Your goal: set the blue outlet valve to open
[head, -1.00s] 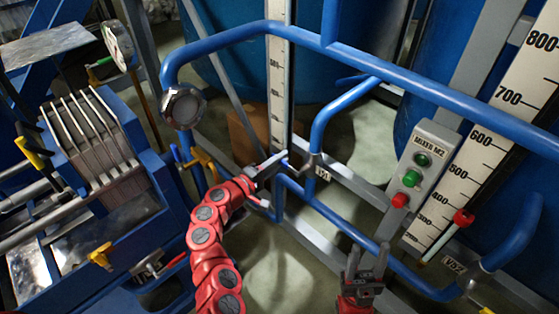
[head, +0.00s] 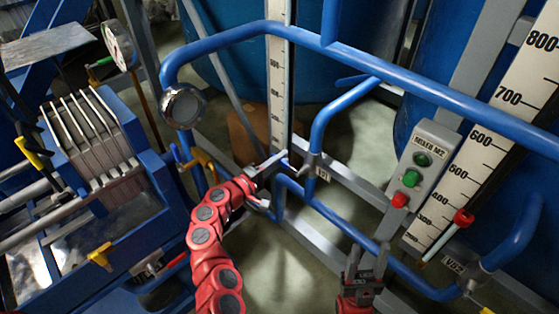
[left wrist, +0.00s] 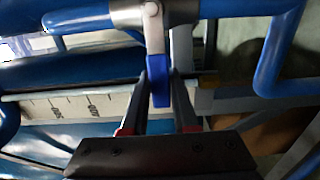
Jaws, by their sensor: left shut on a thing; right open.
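The blue valve lever (left wrist: 160,88) hangs from a metal valve body (left wrist: 153,12) on the blue pipe in the left wrist view. My left gripper (left wrist: 158,84) is shut on this lever, with one dark finger on each side. In the head view, my left gripper (head: 270,180) is beside the blue pipework, left of the valve body (head: 312,162) near a small tag. The lever is mostly hidden by the fingers there. My right gripper (head: 367,262) is open and empty at the lower middle, in front of the lower blue pipe.
Blue pipes (head: 400,75) run above and right of my left gripper. A yellow-handled valve (head: 203,158) is close on its left. A grey mixer button box (head: 422,170) and scale boards (head: 500,120) stand at right. A plate filter press (head: 95,140) fills the left.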

